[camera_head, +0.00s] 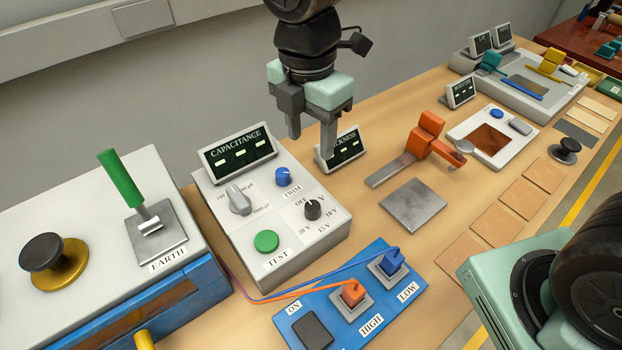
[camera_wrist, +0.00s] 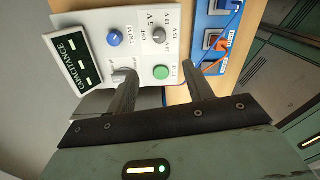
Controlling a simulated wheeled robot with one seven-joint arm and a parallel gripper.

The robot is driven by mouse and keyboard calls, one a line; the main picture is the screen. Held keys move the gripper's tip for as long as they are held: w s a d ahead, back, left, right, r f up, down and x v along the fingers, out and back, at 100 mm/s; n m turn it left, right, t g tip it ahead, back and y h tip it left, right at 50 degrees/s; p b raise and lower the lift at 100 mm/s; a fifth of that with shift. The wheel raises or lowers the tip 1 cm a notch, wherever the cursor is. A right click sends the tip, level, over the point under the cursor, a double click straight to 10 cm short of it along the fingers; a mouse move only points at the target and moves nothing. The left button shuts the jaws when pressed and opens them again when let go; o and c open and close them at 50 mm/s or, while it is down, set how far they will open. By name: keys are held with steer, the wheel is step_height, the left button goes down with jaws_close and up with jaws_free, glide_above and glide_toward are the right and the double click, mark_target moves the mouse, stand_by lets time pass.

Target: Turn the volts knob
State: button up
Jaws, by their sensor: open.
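The volts knob (camera_head: 313,209) is a small black dial on the front right of the white capacitance box. Its marks OFF, 10 V, 15 V and 20 V are printed around it. It also shows in the wrist view (camera_wrist: 159,35), beyond my fingertips and clear of them. My gripper (camera_head: 311,138) hangs fingers down above the back right of the box, apart from the knob. It is open and empty, and its two fingers stand well apart in the wrist view (camera_wrist: 160,84).
The box (camera_head: 301,246) also carries a blue trim knob (camera_head: 283,177), a grey selector (camera_head: 239,200), a green test button (camera_head: 266,241) and a raised capacitance display (camera_head: 237,152). A thickness display (camera_head: 340,150) stands behind right. A blue socket panel (camera_head: 375,314) with cables lies in front.

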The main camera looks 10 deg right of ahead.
mark_target(312, 205)
step_height(312, 205, down, 17)
steer(key=shift+s+d+f+p, duration=0.15)
steer(key=shift+p, duration=1)
steer(key=c, duration=1)
